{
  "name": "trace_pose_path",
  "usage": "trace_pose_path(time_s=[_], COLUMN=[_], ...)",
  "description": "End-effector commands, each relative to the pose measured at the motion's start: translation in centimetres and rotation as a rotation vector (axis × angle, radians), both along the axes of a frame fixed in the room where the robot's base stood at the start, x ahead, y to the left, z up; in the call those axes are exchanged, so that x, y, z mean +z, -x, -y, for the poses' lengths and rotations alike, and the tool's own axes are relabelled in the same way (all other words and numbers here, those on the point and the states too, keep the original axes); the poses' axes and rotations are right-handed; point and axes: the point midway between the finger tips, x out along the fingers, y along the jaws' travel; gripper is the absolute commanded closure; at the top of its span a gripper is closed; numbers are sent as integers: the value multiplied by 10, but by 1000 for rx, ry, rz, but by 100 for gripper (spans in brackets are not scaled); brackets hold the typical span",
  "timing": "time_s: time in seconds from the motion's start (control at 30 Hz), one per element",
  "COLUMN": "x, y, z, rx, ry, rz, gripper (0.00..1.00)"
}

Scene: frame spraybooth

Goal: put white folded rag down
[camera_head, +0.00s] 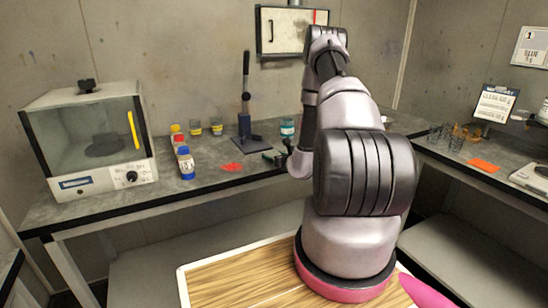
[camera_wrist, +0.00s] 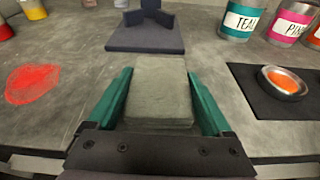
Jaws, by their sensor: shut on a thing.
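The folded rag (camera_wrist: 158,92) looks grey-green rather than white in the wrist view. It is a flat, squarish, layered block between the two green fingers of my gripper (camera_wrist: 158,80). My gripper is shut on it, one finger along each side, over the grey worktop. I cannot tell whether the rag's underside touches the worktop. In the head view my gripper (camera_head: 275,157) is low at the bench's front edge, and the rag cannot be made out there.
A red patch (camera_wrist: 35,83) lies to the left. A dark stand base (camera_wrist: 145,36) is straight ahead. A TEAL can (camera_wrist: 242,18), a PINK can (camera_wrist: 290,20) and a black mat (camera_wrist: 262,98) with an orange-filled dish (camera_wrist: 284,82) are right. A glass-fronted cabinet (camera_head: 90,140) stands at the bench's left.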

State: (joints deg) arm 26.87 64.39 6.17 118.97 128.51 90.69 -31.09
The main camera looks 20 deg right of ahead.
Motion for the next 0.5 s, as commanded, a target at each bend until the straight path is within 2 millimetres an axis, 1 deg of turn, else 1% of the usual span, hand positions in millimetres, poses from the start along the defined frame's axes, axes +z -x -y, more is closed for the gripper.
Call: trace_pose_path(time_s=[0.2,0.23,0.27,0.5], x=[-3,-3,-3,-3], y=[0,0,0,0], z=[0,-1,0,0], rx=[1,1,1,0], ry=[0,0,0,0], rz=[-1,-1,-1,-1], gripper=[100,12,1,0])
